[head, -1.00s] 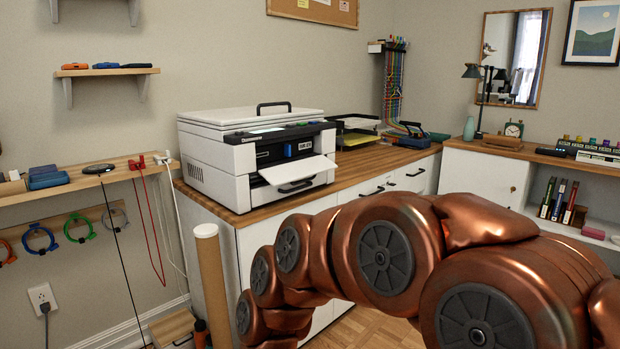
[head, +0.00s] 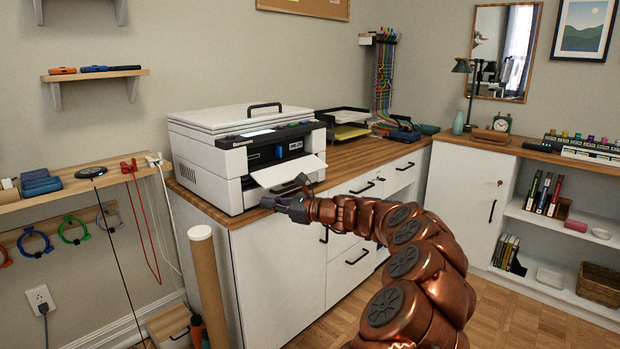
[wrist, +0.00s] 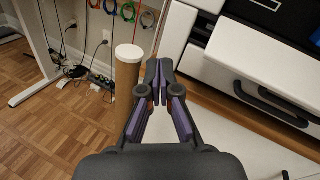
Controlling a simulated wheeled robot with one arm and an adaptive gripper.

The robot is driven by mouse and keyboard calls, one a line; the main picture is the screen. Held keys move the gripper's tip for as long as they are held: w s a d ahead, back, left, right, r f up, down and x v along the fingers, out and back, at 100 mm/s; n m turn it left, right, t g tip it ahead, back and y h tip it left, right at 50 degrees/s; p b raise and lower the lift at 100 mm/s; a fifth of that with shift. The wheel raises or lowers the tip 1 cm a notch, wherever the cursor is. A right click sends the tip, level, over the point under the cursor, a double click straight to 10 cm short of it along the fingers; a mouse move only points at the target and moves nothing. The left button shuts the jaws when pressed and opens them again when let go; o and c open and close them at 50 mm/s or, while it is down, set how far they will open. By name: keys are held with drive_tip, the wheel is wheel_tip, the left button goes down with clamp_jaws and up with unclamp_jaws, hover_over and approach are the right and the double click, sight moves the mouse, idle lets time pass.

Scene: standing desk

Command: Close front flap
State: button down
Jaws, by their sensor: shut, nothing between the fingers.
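The white printer (head: 207,165) stands on the wooden top of a cabinet. Its front flap (head: 288,173) is open and sticks out from the front, sloping slightly. In the wrist view a white panel of the printer front (wrist: 262,58) shows at the upper right, with a dark handle (wrist: 270,103) on its front edge. My gripper (head: 270,202) is in front of the printer, low and just below the flap's outer edge, pointing left. In the wrist view its fingers (wrist: 160,75) are together and empty, left of the printer. I cannot tell whether it touches the flap.
A tall cardboard tube (head: 208,285) stands left of the cabinet, close past my fingertips in the wrist view. A paper tray (head: 345,128) sits right of the printer. A wall shelf with cables (head: 92,178) is at the left. The floor at the right is open.

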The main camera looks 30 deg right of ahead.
sight(291, 174)
drive_tip(key=d+f+m+t+h+p, duration=0.1)
drive_tip(key=d+f+m+t+h, duration=0.2)
drive_tip(key=d, duration=0.7)
drive_tip(key=d+f+m+t+h, duration=0.1)
drive_tip(key=d+m+h, duration=0.3)
drive_tip(key=d, duration=0.5)
drive_tip(key=shift+w+a+b, duration=0.8)
drive_tip(key=shift+w+b, duration=0.25)
drive_tip(key=shift+w, duration=3.4)
drive_tip(key=shift+m+y, duration=0.4)
drive_tip(key=shift+s+d+r+b, duration=0.15)
drive_tip(key=shift+s+r, duration=0.25)
drive_tip(key=shift+r, duration=0.6)
drive_tip(key=shift+s+r+b, duration=0.25)
drive_tip(key=shift+s+r, duration=0.1)
drive_tip(key=shift+r, duration=0.65)
drive_tip(key=shift+r+p, duration=0.25)
drive_tip(key=shift+p, duration=0.25)
drive_tip(key=shift+s+r+g+p, duration=0.15)
drive_tip(key=shift+g+p, duration=0.25)
drive_tip(key=shift+p, duration=0.3)
